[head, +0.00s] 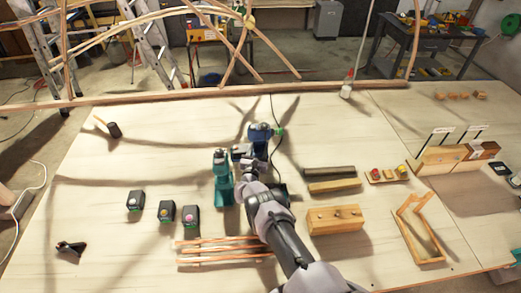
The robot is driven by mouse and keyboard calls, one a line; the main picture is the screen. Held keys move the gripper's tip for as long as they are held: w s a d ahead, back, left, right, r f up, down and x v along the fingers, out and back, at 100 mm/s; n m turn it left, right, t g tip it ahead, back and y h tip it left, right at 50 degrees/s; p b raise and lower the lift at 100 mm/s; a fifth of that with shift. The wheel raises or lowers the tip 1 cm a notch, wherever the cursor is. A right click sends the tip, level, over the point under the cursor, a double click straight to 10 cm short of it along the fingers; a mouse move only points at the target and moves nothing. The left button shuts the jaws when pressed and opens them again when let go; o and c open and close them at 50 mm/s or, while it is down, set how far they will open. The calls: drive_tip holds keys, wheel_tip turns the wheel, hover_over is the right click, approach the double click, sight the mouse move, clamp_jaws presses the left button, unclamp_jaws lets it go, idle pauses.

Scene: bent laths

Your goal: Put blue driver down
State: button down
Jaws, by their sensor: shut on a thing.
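The blue driver (260,133) is near the middle of the table, in the head view. My gripper (247,153) is at the blue driver's near side and shut on it. My arm reaches up from the bottom edge and hides part of the driver. I cannot tell whether the driver's base touches the table or hangs just above it.
Several dark battery blocks (166,211) stand to the left. Thin laths (222,250) lie beside my arm. A wooden block (336,219) and an open wooden frame (420,230) are at the right. A long lath (180,98) edges the back. The table's left middle is mostly clear.

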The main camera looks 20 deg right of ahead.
sight(259, 154)
drive_tip(key=shift+w+f+b, duration=0.15)
drive_tip(key=shift+f+b, duration=1.5)
drive_tip(key=shift+f, duration=0.3)
drive_tip(key=shift+f, duration=0.1)
drive_tip(key=c, duration=0.6)
unclamp_jaws()
drive_tip(key=shift+c, duration=0.2)
